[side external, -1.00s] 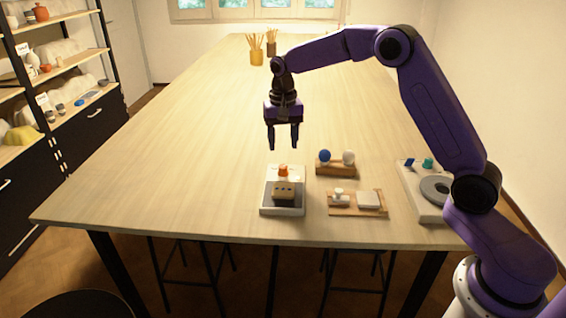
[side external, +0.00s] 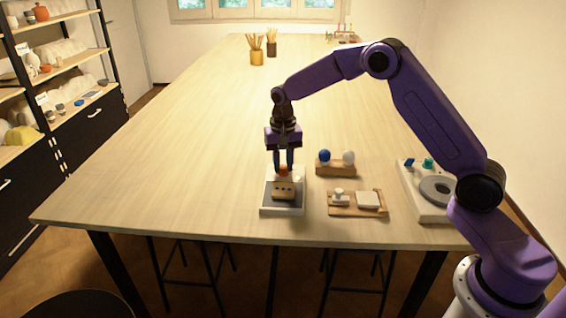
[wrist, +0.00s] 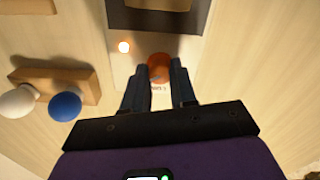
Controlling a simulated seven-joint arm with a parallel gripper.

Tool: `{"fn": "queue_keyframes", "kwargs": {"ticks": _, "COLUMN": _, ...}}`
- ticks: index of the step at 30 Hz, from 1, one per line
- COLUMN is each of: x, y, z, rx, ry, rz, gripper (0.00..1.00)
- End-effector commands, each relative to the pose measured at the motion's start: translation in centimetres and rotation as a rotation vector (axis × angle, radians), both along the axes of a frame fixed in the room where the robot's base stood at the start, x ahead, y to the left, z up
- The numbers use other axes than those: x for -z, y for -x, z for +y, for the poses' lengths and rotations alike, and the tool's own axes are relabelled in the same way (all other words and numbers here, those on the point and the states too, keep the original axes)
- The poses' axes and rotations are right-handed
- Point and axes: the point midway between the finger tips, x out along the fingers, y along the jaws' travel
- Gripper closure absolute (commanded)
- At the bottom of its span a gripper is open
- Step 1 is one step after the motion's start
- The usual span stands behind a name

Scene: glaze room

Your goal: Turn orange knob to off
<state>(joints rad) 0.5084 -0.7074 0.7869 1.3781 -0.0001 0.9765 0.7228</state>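The orange knob (side external: 283,169) sits on the back part of a white unit (side external: 263,195). It also shows in the wrist view (wrist: 160,66), between my fingertips. My gripper (side external: 283,168) points straight down over it, one finger on each side. In the wrist view my gripper (wrist: 159,70) has its fingertips against the knob's two sides, with no clear gap. A small lamp (wrist: 124,47) on the unit glows beside the knob. Some lettering (wrist: 158,88) next to the knob is partly hidden by the fingers.
A tan block with dark holes (side external: 284,190) sits on the unit's dark front part. The table's left side is clear.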

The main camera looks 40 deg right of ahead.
Motion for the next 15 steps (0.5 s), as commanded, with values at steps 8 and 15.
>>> {"fn": "queue_keyframes", "kwargs": {"ticks": 8, "x": -0.04, "y": -0.01, "z": 0.0, "rx": -0.012, "ry": 0.0, "rz": 0.0, "gripper": 1.0}}
{"fn": "queue_keyframes", "kwargs": {"ticks": 15, "x": -0.06, "y": -0.02, "z": 0.01, "rx": -0.1, "ry": 0.0, "rz": 0.0, "gripper": 1.0}}
